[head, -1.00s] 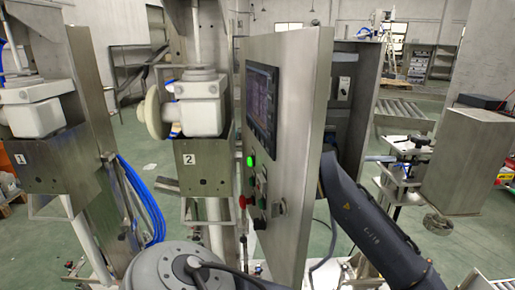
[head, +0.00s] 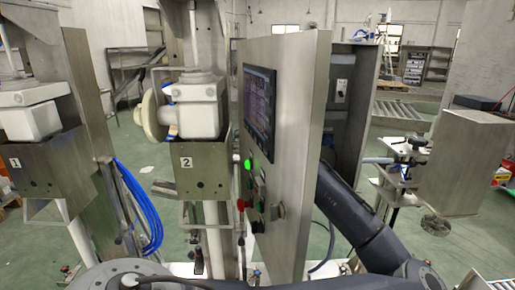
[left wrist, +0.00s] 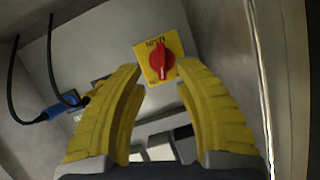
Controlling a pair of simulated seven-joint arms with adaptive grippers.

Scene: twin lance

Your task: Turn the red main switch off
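The red main switch (left wrist: 161,62) is a red rotary knob on a square yellow plate (left wrist: 148,72), fixed to a grey metal face in the left wrist view. Its handle stands roughly upright in that picture. The lettering on the plate appears upside down. My left gripper (left wrist: 160,83) is open, with its yellow fingers pointing at the switch. The fingertips lie to either side of the plate's lower part, and nothing is between them. I cannot tell how far they are from the knob. The main switch is not seen in the head view. Neither gripper shows there.
A steel control panel (head: 290,140) with a screen (head: 259,110), a lit green button (head: 248,163) and a red button (head: 241,204) stands in the middle. My dark arm link passes behind its right edge. Black cables (left wrist: 50,60) hang left of the switch plate.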

